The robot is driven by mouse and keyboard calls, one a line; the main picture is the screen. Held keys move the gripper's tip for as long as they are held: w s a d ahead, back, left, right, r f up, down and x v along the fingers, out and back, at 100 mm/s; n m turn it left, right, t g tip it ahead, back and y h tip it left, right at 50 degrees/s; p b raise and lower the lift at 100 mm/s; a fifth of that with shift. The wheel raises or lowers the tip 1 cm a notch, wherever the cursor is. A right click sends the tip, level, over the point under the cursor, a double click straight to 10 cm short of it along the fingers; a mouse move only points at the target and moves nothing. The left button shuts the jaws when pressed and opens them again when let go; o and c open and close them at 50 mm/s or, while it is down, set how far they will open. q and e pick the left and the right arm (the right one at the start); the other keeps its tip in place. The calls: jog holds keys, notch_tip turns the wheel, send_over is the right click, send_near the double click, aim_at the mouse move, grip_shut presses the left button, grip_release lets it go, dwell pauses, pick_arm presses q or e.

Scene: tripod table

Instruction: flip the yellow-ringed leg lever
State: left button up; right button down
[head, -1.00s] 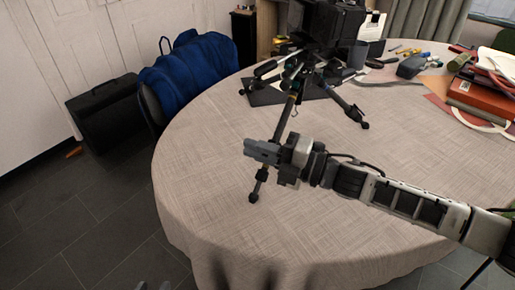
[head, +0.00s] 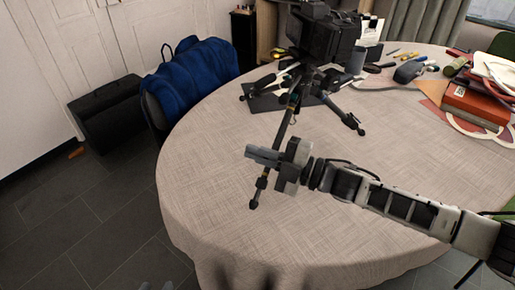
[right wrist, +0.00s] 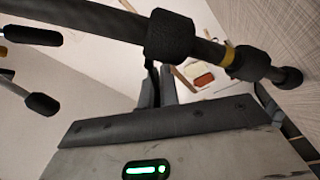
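The black camera tripod (head: 290,118) stands on the round table. Its near leg slants down to a foot on the cloth. In the right wrist view this leg crosses the top, with a yellow ring (right wrist: 229,56) between a thick black collar (right wrist: 170,38) and another black collar (right wrist: 251,63). I cannot pick out the lever clearly. My right gripper (head: 262,154) is at this leg, overlapping it just above the lower collar. In the right wrist view its fingers (right wrist: 158,88) look close together, with nothing visible between them. My left gripper (head: 155,286) barely shows as blurred grey tips at the bottom edge.
A black camera (head: 325,35) sits on the tripod. Tools and a red box (head: 476,104) lie at the back right of the table (head: 210,180). A blue jacket (head: 190,75) hangs on a chair at left. The near and left tabletop is clear.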

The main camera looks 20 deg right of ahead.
pick_arm(q)
jog(key=shift+s+a+r+m+y+p, duration=0.15)
jog(key=shift+r+p, duration=0.25)
jog(key=shift+p, duration=0.65)
jog(key=shift+w+a+r+m+y+p, duration=0.15)
jog(key=shift+a+r+p, duration=0.15)
jog(key=shift+p, duration=0.7)
pick_arm(e)
jog(key=shift+w+d+r+m, duration=0.2)
jog(key=shift+r+m, duration=0.1)
jog(key=shift+m, duration=1.05)
jog(key=shift+w+d+r+m, duration=0.25)
jog(key=shift+r+m, duration=0.1)
jog(key=shift+m, duration=0.95)
jog(key=shift+w+d+r+m, duration=0.2)
jog(key=shift+r+m, duration=0.1)
jog(key=shift+m, duration=1.05)
pick_arm(q)
jog(key=shift+s+f+g, duration=0.1)
jog(key=shift+s+g, duration=0.05)
jog(key=shift+g, duration=0.15)
pick_arm(e)
jog(key=c, duration=1.7)
grip_release()
jog(key=shift+o, duration=0.3)
pick_arm(q)
jog(key=shift+r, duration=0.2)
